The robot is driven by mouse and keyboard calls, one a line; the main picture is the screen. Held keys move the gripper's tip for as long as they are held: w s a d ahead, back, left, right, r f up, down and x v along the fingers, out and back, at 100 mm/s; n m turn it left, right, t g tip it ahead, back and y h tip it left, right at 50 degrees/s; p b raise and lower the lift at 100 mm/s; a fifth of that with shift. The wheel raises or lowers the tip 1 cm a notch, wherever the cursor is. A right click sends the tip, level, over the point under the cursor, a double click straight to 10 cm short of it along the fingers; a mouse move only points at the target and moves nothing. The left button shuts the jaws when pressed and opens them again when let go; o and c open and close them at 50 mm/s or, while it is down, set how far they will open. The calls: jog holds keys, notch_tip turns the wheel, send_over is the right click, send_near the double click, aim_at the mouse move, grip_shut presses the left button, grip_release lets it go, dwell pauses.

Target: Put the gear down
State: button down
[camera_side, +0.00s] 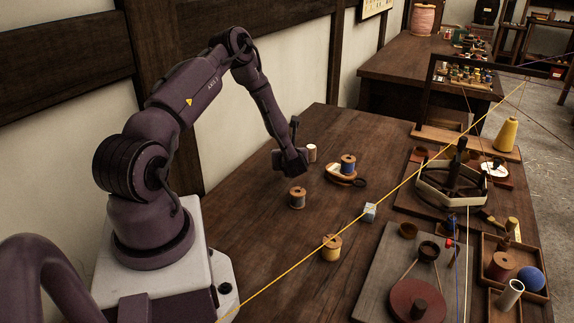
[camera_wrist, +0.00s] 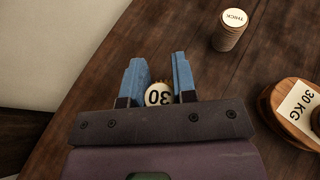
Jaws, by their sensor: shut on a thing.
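My gripper (camera_side: 292,165) is low over the dark wooden table, at its left part in the side view. In the wrist view its two blue fingers (camera_wrist: 159,75) are shut on a small round gear (camera_wrist: 159,94). In the side view the gear is not clearly visible. I cannot tell whether it touches the table (camera_side: 262,215).
A pale-topped spool labelled "THICK" (camera_wrist: 229,30) stands close by. A wooden oval piece (camera_side: 338,178) bears a blue spool (camera_side: 348,163). A grey-blue spool (camera_side: 297,198) stands nearer the camera. A yellow line (camera_side: 280,273) crosses the table. Bare wood surrounds my gripper.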

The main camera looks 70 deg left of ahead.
jog(key=shift+w+a+f, duration=0.1)
jog(key=shift+f, duration=0.8)
jog(key=shift+w+a+f, duration=0.1)
jog(key=shift+f, duration=0.8)
jog(key=shift+f, duration=0.15)
jog(key=c, duration=0.9)
grip_release()
